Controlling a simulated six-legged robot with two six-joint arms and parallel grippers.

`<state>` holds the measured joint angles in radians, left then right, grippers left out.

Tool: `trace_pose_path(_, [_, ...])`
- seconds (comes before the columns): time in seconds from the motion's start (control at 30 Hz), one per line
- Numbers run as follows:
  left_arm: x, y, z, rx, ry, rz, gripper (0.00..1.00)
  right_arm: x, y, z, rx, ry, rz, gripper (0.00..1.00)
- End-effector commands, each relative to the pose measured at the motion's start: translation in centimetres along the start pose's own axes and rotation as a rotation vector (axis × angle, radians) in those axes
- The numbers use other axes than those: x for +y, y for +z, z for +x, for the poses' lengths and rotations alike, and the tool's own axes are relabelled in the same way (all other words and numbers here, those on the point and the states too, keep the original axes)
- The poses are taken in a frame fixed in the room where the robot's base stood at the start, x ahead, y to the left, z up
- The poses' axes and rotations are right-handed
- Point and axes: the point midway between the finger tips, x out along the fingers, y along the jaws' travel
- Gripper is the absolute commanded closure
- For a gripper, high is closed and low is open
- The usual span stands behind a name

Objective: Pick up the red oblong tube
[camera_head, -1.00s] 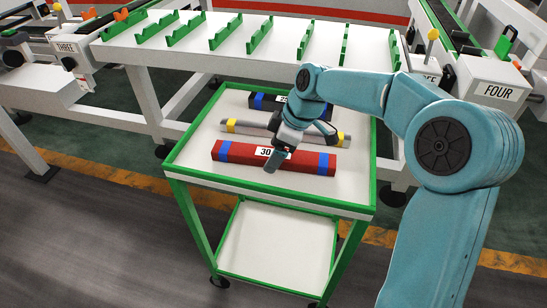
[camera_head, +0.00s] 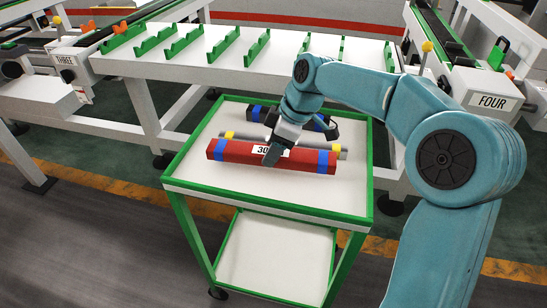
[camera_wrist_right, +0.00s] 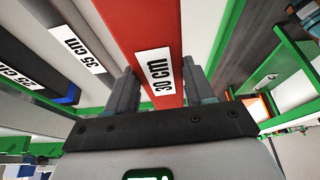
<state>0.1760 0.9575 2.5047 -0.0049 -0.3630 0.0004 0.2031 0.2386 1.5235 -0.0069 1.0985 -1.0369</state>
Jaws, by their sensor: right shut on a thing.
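The red oblong tube (camera_head: 232,151) has blue bands and a white "30 cm" label. My right gripper (camera_head: 272,154) is shut across its middle, at the label. The tube looks held a little above the cart top, level, and covers part of the grey tube behind it. In the right wrist view the red tube (camera_wrist_right: 148,30) runs between the two fingers (camera_wrist_right: 162,85), label facing the camera. My left gripper is not in view.
The green-rimmed cart (camera_head: 185,188) also carries a grey tube with yellow bands (camera_head: 338,153) and a dark tube with blue bands (camera_head: 258,112). Behind it stands a white table (camera_head: 185,66) with several green holders. The cart's front top is clear.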

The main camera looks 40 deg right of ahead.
Motion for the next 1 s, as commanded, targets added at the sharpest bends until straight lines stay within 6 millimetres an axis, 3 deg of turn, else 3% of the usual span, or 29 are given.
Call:
trace_pose_path(0.03, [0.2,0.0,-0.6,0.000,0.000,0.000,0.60,0.1,-0.8,-1.9,0.005,0.007,-0.001,0.96])
trace_pose_path(0.2, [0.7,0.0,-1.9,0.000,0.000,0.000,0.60,0.1,-2.9,-6.9,0.005,0.006,-0.002,0.96])
trace_pose_path(0.4, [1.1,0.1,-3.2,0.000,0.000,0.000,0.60,0.1,-4.8,-11.5,0.003,0.004,-0.001,0.96])
trace_pose_path(0.63, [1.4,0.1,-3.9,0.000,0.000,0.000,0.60,0.0,-5.8,-14.0,0.002,0.002,0.000,0.96])
trace_pose_path(1.0, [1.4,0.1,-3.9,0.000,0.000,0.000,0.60,0.0,-5.9,-14.2,0.001,0.001,0.000,0.96])
